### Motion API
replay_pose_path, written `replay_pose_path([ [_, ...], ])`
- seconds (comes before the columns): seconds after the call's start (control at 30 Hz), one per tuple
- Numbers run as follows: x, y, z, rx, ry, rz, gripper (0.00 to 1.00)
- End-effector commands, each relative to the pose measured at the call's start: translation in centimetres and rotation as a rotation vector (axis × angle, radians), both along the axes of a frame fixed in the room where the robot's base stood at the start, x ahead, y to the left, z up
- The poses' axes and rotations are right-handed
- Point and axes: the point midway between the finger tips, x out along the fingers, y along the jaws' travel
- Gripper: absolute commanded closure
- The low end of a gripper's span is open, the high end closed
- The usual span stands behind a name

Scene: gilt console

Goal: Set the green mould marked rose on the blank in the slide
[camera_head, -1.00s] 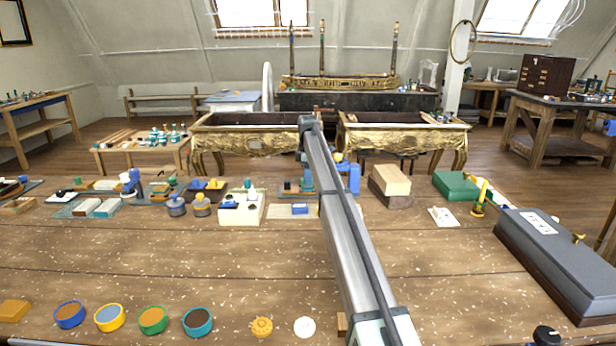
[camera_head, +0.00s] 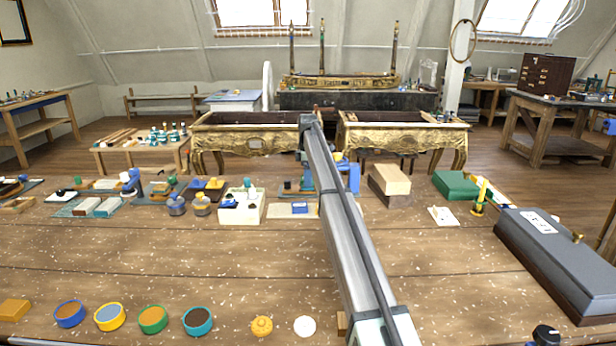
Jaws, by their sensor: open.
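A round mould with a green rim and an orange-brown inside (camera_head: 152,320) sits on the near left of the bench. No rose mark is legible on it. A similar mould with a teal rim (camera_head: 198,321) is just to its right. A pale board with a small blue block (camera_head: 299,208) lies farther back, left of my arm; I cannot tell whether it is the slide, and no blank is clear. My arm's long grey link crosses the middle of the view. I cannot make out my gripper's fingers; the link hides part of the bench behind it.
Blue-rimmed (camera_head: 69,314) and yellow-rimmed (camera_head: 109,317) moulds stand left of the green one. An orange rosette (camera_head: 261,326) and a white disc (camera_head: 305,326) lie to the right. A long grey case (camera_head: 550,255) is at right. The bench's left middle is bare.

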Motion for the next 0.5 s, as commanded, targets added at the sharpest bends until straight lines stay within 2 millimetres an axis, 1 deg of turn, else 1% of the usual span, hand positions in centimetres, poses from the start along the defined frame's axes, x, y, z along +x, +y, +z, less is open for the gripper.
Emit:
replay_pose_path([
  [0.17,0.1,0.0,2.0,0.000,-0.001,0.000,0.11],
  [0.27,0.1,0.0,3.7,0.000,-0.002,0.000,0.11],
  [0.5,0.1,0.0,8.5,0.000,-0.002,0.000,0.11],
])
